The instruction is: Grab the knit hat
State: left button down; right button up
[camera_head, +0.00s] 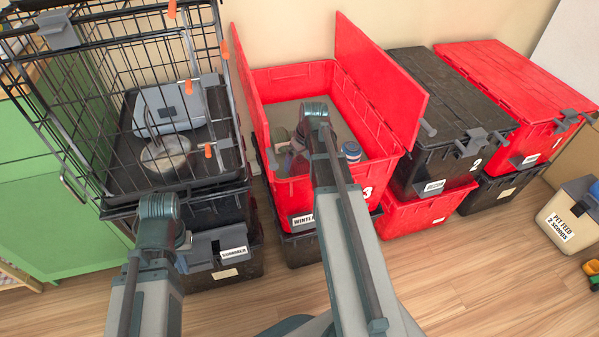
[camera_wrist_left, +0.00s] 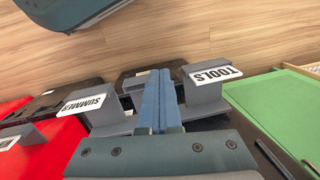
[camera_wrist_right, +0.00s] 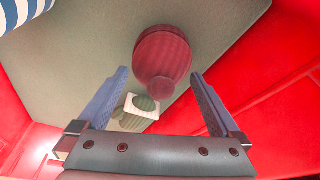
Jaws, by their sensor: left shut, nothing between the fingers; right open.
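A maroon ribbed thing with a small round bobble, which looks like the knit hat (camera_wrist_right: 163,50), lies on the grey floor of the open red tote (camera_head: 376,180). My right gripper (camera_wrist_right: 160,76) is open inside the tote, its fingers apart on either side of the view with the hat beyond and between them. Nothing is in its grasp. In the head view my right arm hides its fingers and most of the hat. My left gripper (camera_wrist_left: 159,85) is shut and empty, low in front of the black totes below the wire crate.
A green item with a white cuff (camera_wrist_right: 141,106) and a blue-and-white striped item (camera_head: 352,151) share the tote. Its red lid flaps (camera_head: 380,75) stand open on both sides. The wire crate (camera_head: 110,100) is left; closed totes (camera_head: 440,110) are right.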

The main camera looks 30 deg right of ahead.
jog(key=shift+b+x, duration=0.55)
jog(key=shift+x, duration=0.55)
pick_arm(q)
jog(key=shift+f, duration=0.95)
pick_arm(e)
jog(key=shift+r, duration=0.1)
jog(key=shift+c, duration=0.2)
jog(key=c, duration=1)
pick_arm(q)
jog(key=shift+r, duration=0.1)
pick_arm(e)
jog(key=shift+r, duration=0.1)
jog(key=shift+c, duration=0.2)
